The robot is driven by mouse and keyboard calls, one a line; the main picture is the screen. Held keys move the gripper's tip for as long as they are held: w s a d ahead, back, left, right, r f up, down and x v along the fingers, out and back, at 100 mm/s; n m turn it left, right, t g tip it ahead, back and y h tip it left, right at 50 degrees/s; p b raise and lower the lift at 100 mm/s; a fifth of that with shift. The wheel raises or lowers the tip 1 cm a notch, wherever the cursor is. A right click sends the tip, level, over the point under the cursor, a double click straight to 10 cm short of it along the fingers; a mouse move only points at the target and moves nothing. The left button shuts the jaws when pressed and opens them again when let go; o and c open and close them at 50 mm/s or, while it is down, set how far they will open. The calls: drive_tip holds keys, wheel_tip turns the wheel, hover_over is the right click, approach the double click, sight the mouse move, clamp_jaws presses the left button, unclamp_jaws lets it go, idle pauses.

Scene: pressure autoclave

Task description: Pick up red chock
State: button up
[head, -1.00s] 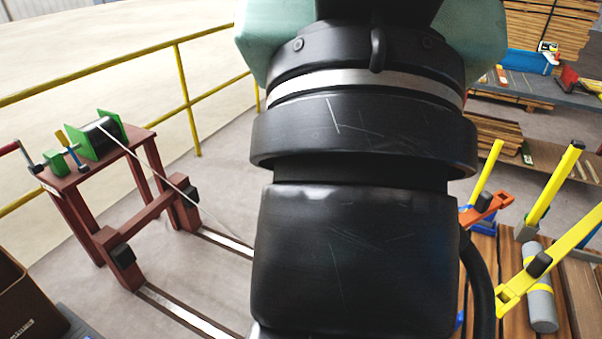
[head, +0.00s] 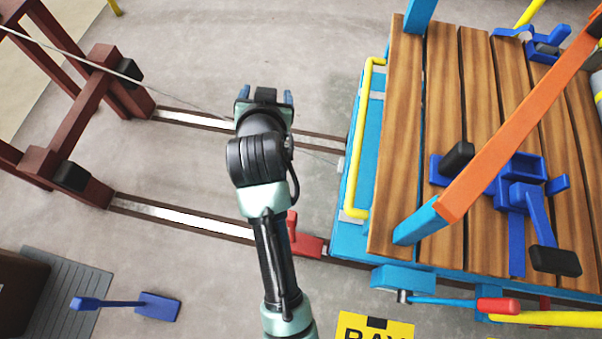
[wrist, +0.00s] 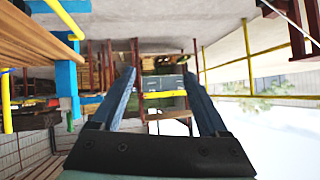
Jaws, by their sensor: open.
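The red chock (head: 305,238) sits on the near rail by the lower left corner of the blue cart, just right of my forearm in the head view. Part of it may be hidden behind my arm. My gripper (head: 264,97) is farther up the picture, above the floor between the winch frame and the cart, apart from the chock. In the wrist view my gripper (wrist: 168,95) shows two blue fingers spread wide with nothing between them. The chock is not visible in the wrist view.
The blue cart (head: 358,165) with a wooden deck and yellow handle stands on the right. A dark red winch frame (head: 85,115) stands at the left. A blue paddle-like tool (head: 125,303) lies on the floor, lower left. Bare floor lies between the rails.

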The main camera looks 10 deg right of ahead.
drive_tip(key=s+f+g+b, duration=0.2)
drive_tip(key=s+f+b, duration=0.1)
drive_tip(key=f, duration=0.9)
drive_tip(key=s+d+f+g+b, duration=0.1)
drive_tip(key=s+f, duration=0.4)
drive_tip(key=f, duration=0.7)
drive_tip(key=s+d+f+m+g+h+b, duration=0.1)
drive_tip(key=s+f+g+b, duration=0.3)
drive_tip(key=f, duration=0.8)
drive_tip(key=shift+s+f+b, duration=0.1)
drive_tip(key=shift+s+b, duration=0.15)
drive_tip(key=shift+b, duration=0.3)
drive_tip(key=shift+b+x, duration=1.75)
drive_tip(key=shift+x, duration=1.35)
drive_tip(key=shift+s+a, duration=0.1)
drive_tip(key=shift+s, duration=0.05)
clamp_jaws()
